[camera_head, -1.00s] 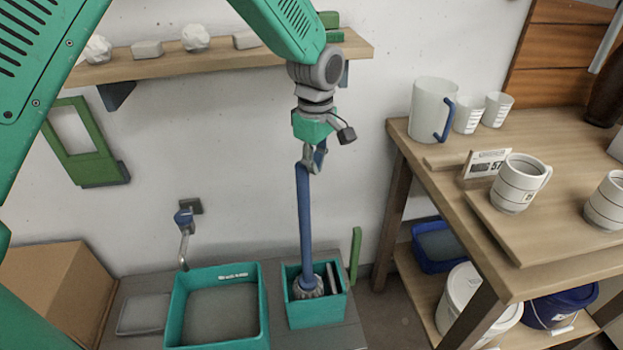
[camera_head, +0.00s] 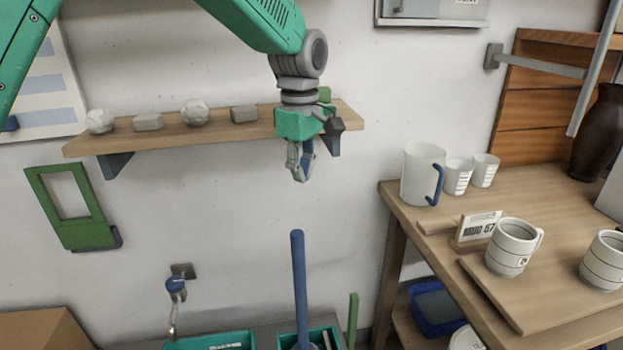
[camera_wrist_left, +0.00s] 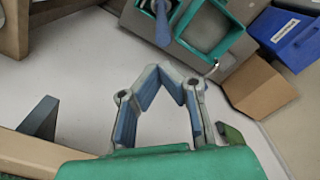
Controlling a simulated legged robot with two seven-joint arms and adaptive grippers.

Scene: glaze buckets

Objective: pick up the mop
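The mop's blue handle (camera_head: 299,285) stands nearly upright in a small teal bucket (camera_head: 323,332), at lower centre of the head view. The mop's lower end is cut off by the frame edge. In the left wrist view the blue handle (camera_wrist_left: 162,24) shows at the top. My left gripper (camera_head: 301,178) hangs clear above the handle's top, with a gap between. In the left wrist view its fingers (camera_wrist_left: 163,70) are bent inward with the tips close together and nothing between them. My right gripper is in neither view.
A wall shelf (camera_head: 210,132) with pale lumps and blocks runs behind my left gripper. A wooden table (camera_head: 440,190) with mugs and a jug stands right. A teal tub (camera_wrist_left: 232,38) sits beside the bucket, near a cardboard box (camera_wrist_left: 258,88). The wall between shelf and handle is bare.

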